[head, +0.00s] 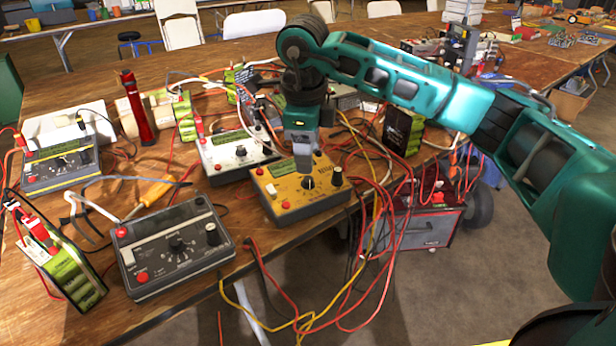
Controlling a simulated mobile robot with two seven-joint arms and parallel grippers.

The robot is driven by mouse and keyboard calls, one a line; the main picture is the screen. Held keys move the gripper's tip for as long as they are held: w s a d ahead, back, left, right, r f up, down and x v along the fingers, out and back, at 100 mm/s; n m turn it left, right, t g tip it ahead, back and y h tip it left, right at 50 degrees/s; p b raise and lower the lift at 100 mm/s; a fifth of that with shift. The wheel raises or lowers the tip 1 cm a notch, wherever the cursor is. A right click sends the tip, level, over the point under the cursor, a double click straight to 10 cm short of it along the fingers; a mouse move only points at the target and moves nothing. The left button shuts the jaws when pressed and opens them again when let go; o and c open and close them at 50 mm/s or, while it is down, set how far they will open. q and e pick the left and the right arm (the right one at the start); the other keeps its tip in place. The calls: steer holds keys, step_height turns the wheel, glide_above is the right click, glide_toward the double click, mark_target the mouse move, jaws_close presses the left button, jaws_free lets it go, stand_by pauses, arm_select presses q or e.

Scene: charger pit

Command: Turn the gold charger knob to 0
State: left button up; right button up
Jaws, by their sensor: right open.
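The gold charger (287,201) sits at the front right edge of the wooden table. Its black knob (308,183) with a white pointer mark shows in the middle of its top face; I cannot read the number it points to. A second black knob (337,173) stands at its right. My right gripper (304,165) comes down from above with its fingers just over and behind the middle knob. It is open and holds nothing. I cannot tell if a finger touches the knob. My left gripper is not in view.
A dark grey charger (172,249), a white charger (236,152) and another grey charger (60,165) stand nearby. Red and yellow cables (375,230) hang over the table edge beside the gold charger. Green battery packs (78,285) and a red flashlight (137,110) stand on the table.

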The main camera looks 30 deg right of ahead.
mark_target(308, 179)
steer(key=f, duration=0.3)
steer(key=f+b, duration=0.1)
steer(key=f, duration=0.1)
steer(key=shift+w+d+f, duration=0.25)
steer(key=shift+d+f, duration=0.05)
steer(key=shift+f, duration=0.05)
steer(key=shift+c, duration=0.4)
jaws_close()
